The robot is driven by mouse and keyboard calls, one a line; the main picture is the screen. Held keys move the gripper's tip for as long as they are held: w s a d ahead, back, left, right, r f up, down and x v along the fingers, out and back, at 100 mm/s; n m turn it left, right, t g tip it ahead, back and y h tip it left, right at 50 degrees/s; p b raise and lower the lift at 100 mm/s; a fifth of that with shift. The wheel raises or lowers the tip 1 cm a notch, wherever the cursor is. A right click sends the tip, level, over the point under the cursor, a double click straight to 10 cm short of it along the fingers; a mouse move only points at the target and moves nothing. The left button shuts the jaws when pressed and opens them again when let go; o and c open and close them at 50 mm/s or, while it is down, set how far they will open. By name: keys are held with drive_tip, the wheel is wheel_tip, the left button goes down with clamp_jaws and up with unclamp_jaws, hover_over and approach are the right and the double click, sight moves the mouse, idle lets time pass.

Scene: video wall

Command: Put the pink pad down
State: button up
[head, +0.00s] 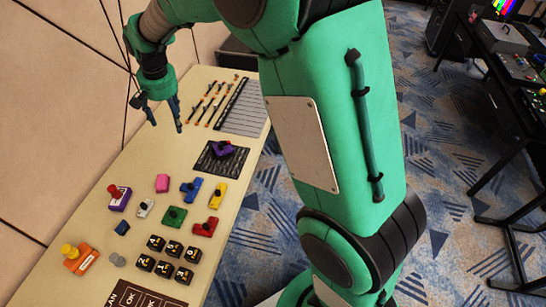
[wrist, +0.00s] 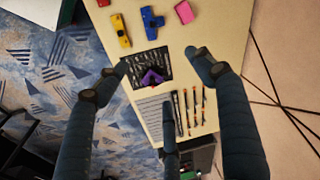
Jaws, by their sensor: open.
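The pink pad (head: 162,183) is a small pink block lying on the cream table, near the middle of the head view's group of coloured pieces. In the wrist view the pink pad (wrist: 184,12) shows at the top edge, beside a blue piece. My gripper (head: 163,112) is open and empty, above the wall side of the table, apart from the pad. In the wrist view its fingers (wrist: 163,88) are spread wide with nothing between them.
Near the pad are a blue piece (head: 190,189), a yellow piece (head: 218,195) and a green piece (head: 174,217). A purple piece (head: 223,148) sits on a dark patterned mat (head: 236,162). Pens (head: 207,105) lie further back. Bare table lies between the pad and pens.

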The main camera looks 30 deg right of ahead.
drive_tip(key=s+d+r+t, duration=0.1)
drive_tip(key=s+d+r, duration=0.25)
drive_tip(key=s, duration=0.25)
drive_tip(key=s+d+r+n, duration=0.1)
drive_tip(key=s+d+r, duration=0.2)
drive_tip(key=s+r, duration=0.25)
drive_tip(key=s+d+r+t, duration=0.1)
drive_tip(key=s+d+r, duration=0.25)
drive_tip(key=s, duration=0.35)
drive_tip(key=s+d+n, duration=0.1)
drive_tip(key=s+d, duration=0.1)
drive_tip(key=s, duration=0.8)
drive_tip(key=s+d+n+t, duration=0.1)
drive_tip(key=s+d, duration=0.1)
drive_tip(key=s, duration=0.9)
drive_tip(key=shift+s+d+t, duration=0.3)
drive_tip(key=shift+f, duration=0.15)
drive_tip(key=shift+f, duration=0.1)
